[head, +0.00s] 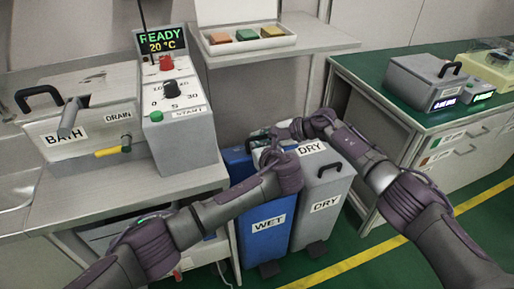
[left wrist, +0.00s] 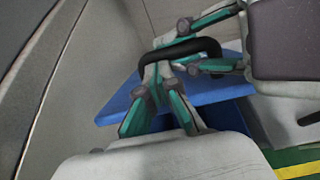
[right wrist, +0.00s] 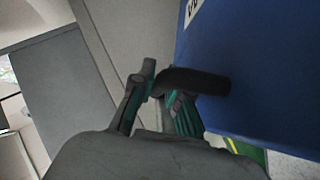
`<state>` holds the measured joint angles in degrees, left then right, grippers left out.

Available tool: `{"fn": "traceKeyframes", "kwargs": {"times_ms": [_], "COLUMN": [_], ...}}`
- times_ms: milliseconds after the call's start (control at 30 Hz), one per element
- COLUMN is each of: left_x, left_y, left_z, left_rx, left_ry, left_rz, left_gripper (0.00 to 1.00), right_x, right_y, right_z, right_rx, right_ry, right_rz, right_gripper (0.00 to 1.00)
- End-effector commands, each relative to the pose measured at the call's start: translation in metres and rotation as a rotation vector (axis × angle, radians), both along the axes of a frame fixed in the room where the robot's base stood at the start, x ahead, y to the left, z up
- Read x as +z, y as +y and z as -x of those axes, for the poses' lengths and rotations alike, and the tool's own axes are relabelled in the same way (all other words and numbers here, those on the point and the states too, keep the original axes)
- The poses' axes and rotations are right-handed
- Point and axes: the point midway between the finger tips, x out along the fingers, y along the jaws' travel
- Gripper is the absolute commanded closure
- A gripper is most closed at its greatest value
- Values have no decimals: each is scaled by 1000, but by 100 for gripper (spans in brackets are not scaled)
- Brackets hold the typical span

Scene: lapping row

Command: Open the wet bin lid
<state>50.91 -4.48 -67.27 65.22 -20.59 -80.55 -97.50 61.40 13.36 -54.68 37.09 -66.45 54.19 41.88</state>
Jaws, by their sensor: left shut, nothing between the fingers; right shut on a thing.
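The blue wet bin (head: 268,228) stands on the floor beside the counter in the head view, its front labelled WET. Its blue lid (left wrist: 195,92) with a black arched handle (left wrist: 205,44) fills much of the left wrist view; my arms partly cover it in the head view. My right gripper (right wrist: 158,88) is shut on the lid's black handle (right wrist: 198,82). My left gripper (left wrist: 157,72) is shut and empty, its fingertips close by one end of the handle. I cannot tell surely whether the lid is raised.
The grey dry bin (head: 318,208) stands directly right of the wet bin, its lid labelled DRY. The bath counter (head: 90,200) is on the left, with a control box (head: 178,105). A green-topped bench (head: 385,98) is on the right. A tray (head: 245,42) sits on the shelf behind.

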Motion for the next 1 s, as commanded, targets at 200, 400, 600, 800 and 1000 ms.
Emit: {"fn": "traceKeyframes", "kwargs": {"times_ms": [200,400,600,800,1000], "left_x": [10,13,14,13,13], "left_y": [3,6,7,7,6], "left_z": [-9,-13,-14,-13,-13], "left_rx": [5,3,6,6,5], "left_ry": [72,112,110,111,112], "left_rz": [25,36,34,34,34], "left_gripper": [100,100,100,100,100], "right_x": [1,-1,-2,-2,-2], "right_y": [0,-1,0,-1,-1], "right_z": [-1,1,2,1,1], "right_rx": [-2,3,5,4,2], "right_ry": [-1,2,5,4,3], "right_rz": [-1,1,2,3,3], "right_gripper": [100,100,78,59,59]}}
